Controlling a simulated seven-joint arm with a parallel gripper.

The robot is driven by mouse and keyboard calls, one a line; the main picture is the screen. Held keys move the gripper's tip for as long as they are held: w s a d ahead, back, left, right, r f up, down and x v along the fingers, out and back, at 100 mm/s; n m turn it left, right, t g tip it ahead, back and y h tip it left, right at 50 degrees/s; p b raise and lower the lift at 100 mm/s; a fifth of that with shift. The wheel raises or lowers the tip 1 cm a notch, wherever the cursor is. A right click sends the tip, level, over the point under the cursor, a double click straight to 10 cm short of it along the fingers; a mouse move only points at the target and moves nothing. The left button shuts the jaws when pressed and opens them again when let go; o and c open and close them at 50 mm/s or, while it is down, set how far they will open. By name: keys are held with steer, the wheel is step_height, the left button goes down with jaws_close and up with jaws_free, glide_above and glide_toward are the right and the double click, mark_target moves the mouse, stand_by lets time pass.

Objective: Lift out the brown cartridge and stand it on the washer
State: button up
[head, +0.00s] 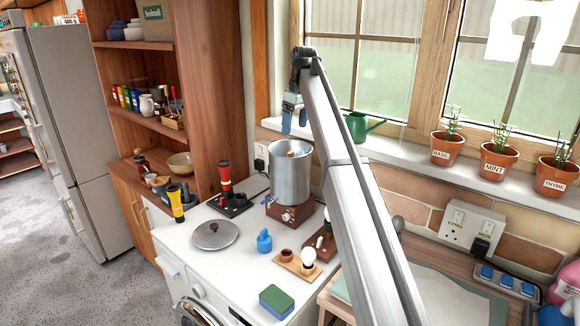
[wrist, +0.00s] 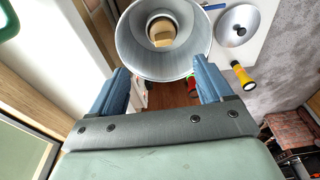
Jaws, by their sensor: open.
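A tall grey metal pot (head: 290,178) stands on a brown base on the washer (head: 215,266), a white machine with a round front door. Inside the open pot is a tan-brown piece, which looks like the brown cartridge (head: 293,154); only its top shows over the rim. In the wrist view, the cartridge (wrist: 162,35) sits deep in the pot (wrist: 128,48). My gripper (head: 294,121) is open and empty above the pot, with its blue fingers pointing down. In the wrist view, the fingers (wrist: 160,66) are wide apart, near the lower side of the rim.
The washer top also holds a grey lid (head: 215,236), a yellow torch (head: 175,203), a red-black torch (head: 225,180), a blue weight-like object (head: 264,241), a bulb board (head: 300,264) and a green-blue sponge (head: 276,301). Bare white top shows between them. A window sill with pots is behind.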

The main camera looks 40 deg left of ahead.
mark_target(290, 152)
steer(key=f, duration=0.4)
steer(key=a+f, duration=0.1)
steer(key=f, duration=0.1)
steer(key=shift+f, duration=0.3)
steer(key=shift+s+a+f, duration=0.15)
steer(key=shift+f, duration=1.15)
steer(key=shift+s+a+f, duration=0.15)
steer(key=shift+f, duration=1.1)
steer(key=c, duration=1.2)
steer(key=shift+r, duration=0.1)
steer(key=shift+r, duration=6.5)
